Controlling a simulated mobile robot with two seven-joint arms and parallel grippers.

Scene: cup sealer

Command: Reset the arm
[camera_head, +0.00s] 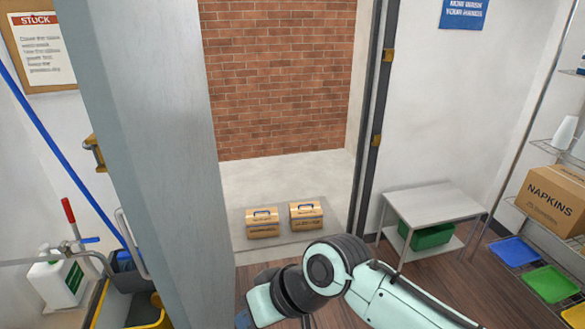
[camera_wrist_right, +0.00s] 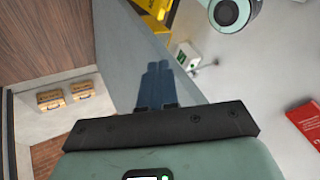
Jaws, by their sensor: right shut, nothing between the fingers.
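My right arm (camera_head: 385,295) reaches in from the lower right in the head view, bent at a dark joint. Its wrist end hangs at the bottom middle, in front of the open door (camera_head: 160,150). In the right wrist view my right gripper (camera_wrist_right: 157,68) shows its two blue fingers together, with nothing between them. The grey door panel (camera_wrist_right: 120,50) lies behind the fingers there. My left gripper is not in view.
Two cardboard boxes (camera_head: 262,223) stand on the floor past the doorway. A grey table (camera_head: 435,203) with a green bin (camera_head: 428,236) stands at right. A shelf with a napkins box (camera_head: 553,198) is farther right. A mop bucket (camera_head: 135,300) is at lower left.

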